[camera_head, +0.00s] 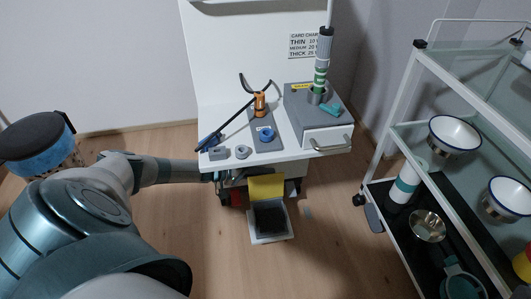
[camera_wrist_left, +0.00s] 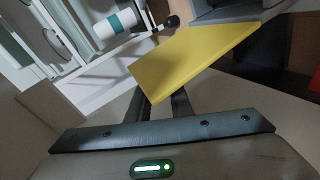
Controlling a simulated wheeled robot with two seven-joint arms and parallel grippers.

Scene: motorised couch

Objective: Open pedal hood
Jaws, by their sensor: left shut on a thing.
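The yellow pedal hood (camera_head: 266,187) stands raised at the back edge of a white-rimmed pedal box (camera_head: 287,229), below the worktop. The dark pedal pad (camera_head: 270,219) shows in front of it. In the left wrist view the hood (camera_wrist_left: 195,60) is a flat yellow panel, with its lower edge at my left gripper's two dark fingers (camera_wrist_left: 166,106). My left gripper is shut on the hood. In the head view my left arm reaches in from the left and its gripper is mostly hidden under the worktop. My right gripper is not in view.
The white worktop (camera_head: 215,116) above carries small tools, an orange-handled piece, a green-banded cylinder and a grey drawer box (camera_head: 325,131). A glass-shelved trolley (camera_head: 393,120) with bowls stands at the right. A blue-sided stool (camera_head: 40,150) is at the left. Floor in front of the pedal box is clear.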

